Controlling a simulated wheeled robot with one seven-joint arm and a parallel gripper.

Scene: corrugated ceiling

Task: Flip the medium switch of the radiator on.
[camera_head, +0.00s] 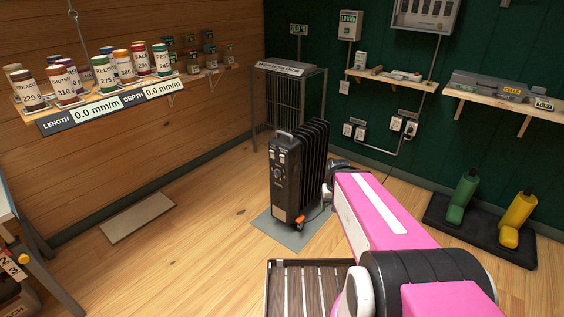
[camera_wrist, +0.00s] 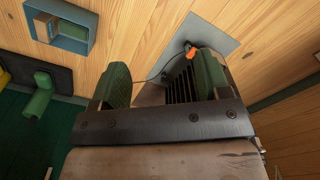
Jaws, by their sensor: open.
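The radiator (camera_head: 311,165) is black, finned and upright on a grey mat (camera_head: 268,228), in the middle of the head view. Its front panel (camera_head: 280,172) faces left and carries small switches and a dial; which one is the medium switch, and its position, are too small to tell. My pink arm reaches toward the radiator's right side in the head view, with its far end beside the fins. In the wrist view my gripper (camera_wrist: 162,82) has two green fingers spread apart, with nothing held. The radiator's dark fins (camera_wrist: 181,89) show between and beyond the fingers, partly hidden by the right one.
A wire rack (camera_head: 284,100) stands behind the radiator. Shelves line the green wall at right, and green and yellow upright items (camera_head: 460,200) stand on a black mat. A slatted wooden piece (camera_head: 300,285) is in front. The wooden floor left of the radiator is mostly clear.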

